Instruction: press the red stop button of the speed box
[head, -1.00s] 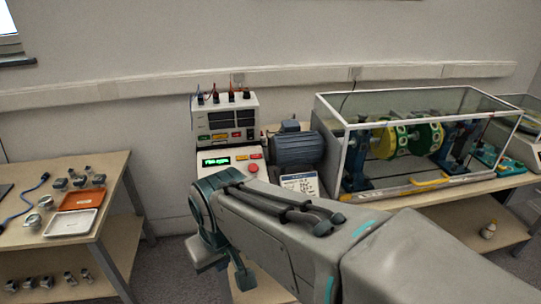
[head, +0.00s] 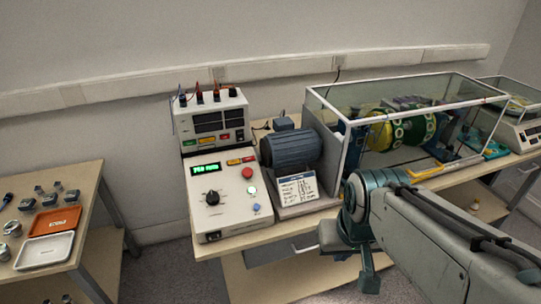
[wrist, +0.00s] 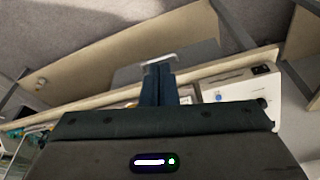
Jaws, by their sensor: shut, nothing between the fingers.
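The speed box (head: 225,222) is a pale box at the left end of the bench, with a lit green display (head: 206,169) and a black knob (head: 212,197). Its red stop button (head: 247,173) is in plain view at the upper right of the panel.
A meter unit (head: 212,122) with plugged leads stands behind the box. A motor (head: 291,150) and a glass-sided case (head: 410,115) stand to its right. A side table (head: 85,190) with trays is at the left. Floor is free between the tables.

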